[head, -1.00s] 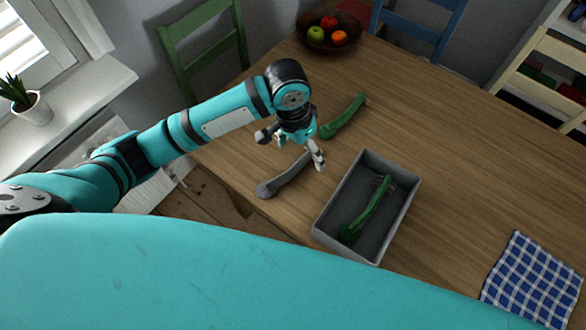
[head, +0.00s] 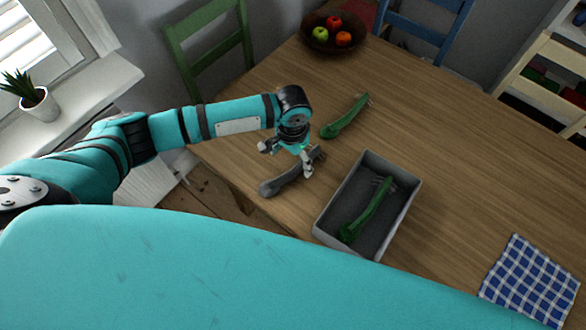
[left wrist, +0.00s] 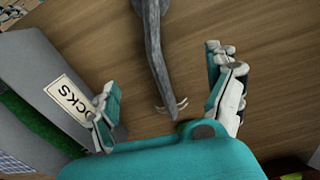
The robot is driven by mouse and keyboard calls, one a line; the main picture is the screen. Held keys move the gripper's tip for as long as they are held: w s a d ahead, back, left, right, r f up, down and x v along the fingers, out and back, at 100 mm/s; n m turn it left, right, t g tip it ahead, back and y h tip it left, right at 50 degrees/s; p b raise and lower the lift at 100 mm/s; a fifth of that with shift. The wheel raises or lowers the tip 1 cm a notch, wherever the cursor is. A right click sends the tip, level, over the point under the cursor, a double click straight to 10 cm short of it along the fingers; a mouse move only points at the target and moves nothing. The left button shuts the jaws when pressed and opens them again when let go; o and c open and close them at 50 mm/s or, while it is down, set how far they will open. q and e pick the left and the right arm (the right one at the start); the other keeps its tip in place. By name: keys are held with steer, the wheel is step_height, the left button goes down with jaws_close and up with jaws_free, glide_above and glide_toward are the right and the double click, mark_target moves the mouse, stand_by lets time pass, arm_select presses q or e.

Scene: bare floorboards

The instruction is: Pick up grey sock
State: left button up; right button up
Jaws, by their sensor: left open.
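The grey sock (head: 283,184) lies on the wooden table left of the grey box, its far end partly behind my gripper in the head view. My left gripper (head: 287,160) is open over the far part of the sock. In the left wrist view the grey sock (left wrist: 155,45) runs between the two spread fingers of the left gripper (left wrist: 162,75), touching neither as far as I can see. Its pale-striped end lies near the palm. My right gripper is not in view.
A grey box (head: 331,212) labelled "SOCKS" in the wrist view holds a green sock (head: 368,211). Another green sock (head: 345,118) lies behind my gripper. A fruit bowl (head: 333,42) stands at the far edge. A blue checked cloth (head: 530,281) lies at right.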

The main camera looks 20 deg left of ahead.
mark_target(293, 171)
arm_select(q)
steer(key=f, duration=0.3)
steer(key=f+p, duration=0.1)
steer(key=shift+s+d+f, duration=0.15)
steer(key=shift+s+f, duration=0.15)
steer(key=shift+f, duration=0.45)
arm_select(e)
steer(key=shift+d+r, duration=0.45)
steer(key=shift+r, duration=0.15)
arm_select(q)
steer(key=shift+c, duration=0.5)
steer(key=c, duration=1)
steer(key=shift+r, duration=0.15)
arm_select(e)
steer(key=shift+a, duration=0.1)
